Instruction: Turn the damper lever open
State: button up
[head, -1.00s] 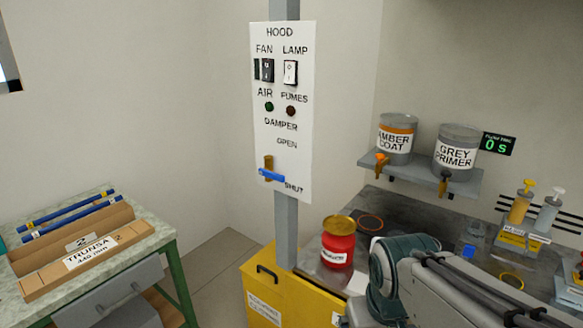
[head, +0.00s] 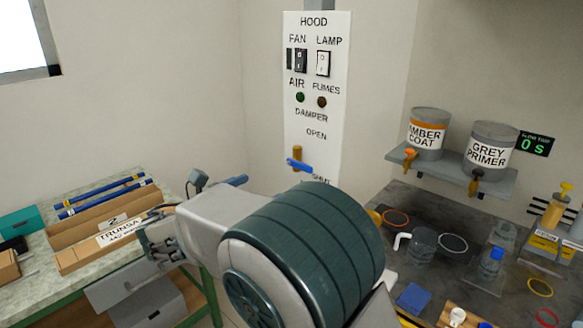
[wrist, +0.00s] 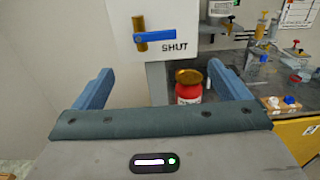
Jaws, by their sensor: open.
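The damper lever (head: 299,165) is a blue handle on a brass post, low on the white hood panel (head: 331,90). In the wrist view the lever (wrist: 155,37) lies nearly level, its blue end pointing right towards the word SHUT. The word OPEN stands above it in the head view. My gripper (wrist: 160,70) is open and empty, its two blue fingers spread wide. The lever shows ahead of it, above the gap and apart from the fingers. In the head view my arm covers most of my gripper; a blue finger (head: 235,181) shows left of the panel.
A red pot (wrist: 189,90) stands beyond the right finger. Amber coat (head: 427,135) and grey primer (head: 490,150) tanks sit on a shelf at right. A bench with a TRUNSA box (head: 90,255) and blue rods is at left. The wall left of the panel is bare.

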aim_at(298, 164)
jog(key=x, duration=0.4)
jog(key=p+x, duration=0.1)
jog(key=x, duration=0.4)
jog(key=p+x, duration=0.1)
jog(key=x, duration=0.3)
jog(key=shift+w+a+r, duration=0.3)
jog(key=shift+w, duration=0.15)
